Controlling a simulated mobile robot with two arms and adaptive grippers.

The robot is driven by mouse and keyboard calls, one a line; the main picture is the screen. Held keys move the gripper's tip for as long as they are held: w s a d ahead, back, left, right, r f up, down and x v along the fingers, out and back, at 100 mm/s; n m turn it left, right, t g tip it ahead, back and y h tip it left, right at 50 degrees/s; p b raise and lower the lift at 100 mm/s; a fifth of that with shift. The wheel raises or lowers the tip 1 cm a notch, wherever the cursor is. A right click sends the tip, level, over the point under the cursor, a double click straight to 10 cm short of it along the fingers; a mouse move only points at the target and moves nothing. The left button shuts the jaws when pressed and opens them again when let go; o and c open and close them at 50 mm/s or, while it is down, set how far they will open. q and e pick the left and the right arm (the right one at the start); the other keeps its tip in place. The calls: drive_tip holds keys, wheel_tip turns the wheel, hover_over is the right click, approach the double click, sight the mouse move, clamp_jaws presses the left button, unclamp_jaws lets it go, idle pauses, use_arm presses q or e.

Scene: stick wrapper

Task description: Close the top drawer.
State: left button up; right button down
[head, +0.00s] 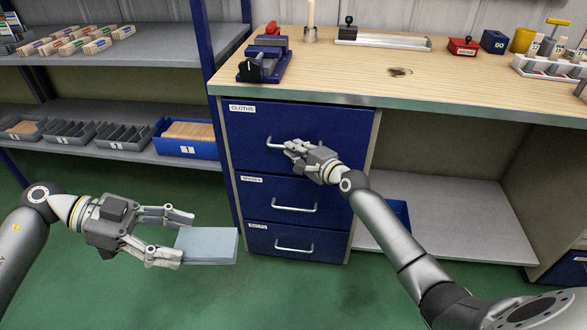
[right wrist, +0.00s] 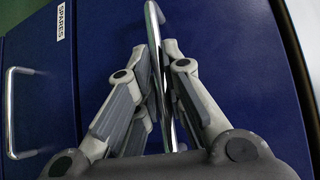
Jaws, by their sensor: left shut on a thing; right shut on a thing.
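The top drawer (head: 340,128), labelled CLOTHS, has a blue front under the workbench top. It looks about flush with the cabinet; a small gap cannot be told. My right gripper (head: 289,148) is shut on its metal handle (right wrist: 153,30). In the right wrist view the two fingers of my right gripper (right wrist: 158,85) lie on either side of the bar. My left gripper (head: 182,234) is shut on a flat pale blue slab (head: 208,246), which it holds above the floor, left of and in front of the drawers.
The SPARES drawer (head: 260,197) and the bottom drawer (head: 320,237) look shut, their handles free. The workbench top (head: 345,78) carries a blue vise (head: 266,58) and other tools. Shelves (head: 115,118) with bins stand at the left. A blue bin (head: 398,212) sits under the bench.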

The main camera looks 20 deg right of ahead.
drive_tip(key=shift+w+d, duration=0.15)
drive_tip(key=shift+w, duration=0.05)
drive_tip(key=shift+r, duration=0.2)
drive_tip(key=shift+d, duration=0.1)
drive_tip(key=c, duration=1.5)
unclamp_jaws()
drive_tip(key=shift+w+f, duration=0.1)
drive_tip(key=shift+w, duration=0.05)
drive_tip(key=shift+s+f, duration=0.1)
drive_tip(key=shift+s, duration=0.3)
drive_tip(key=v, duration=1.1)
drive_tip(key=shift+s, duration=0.1)
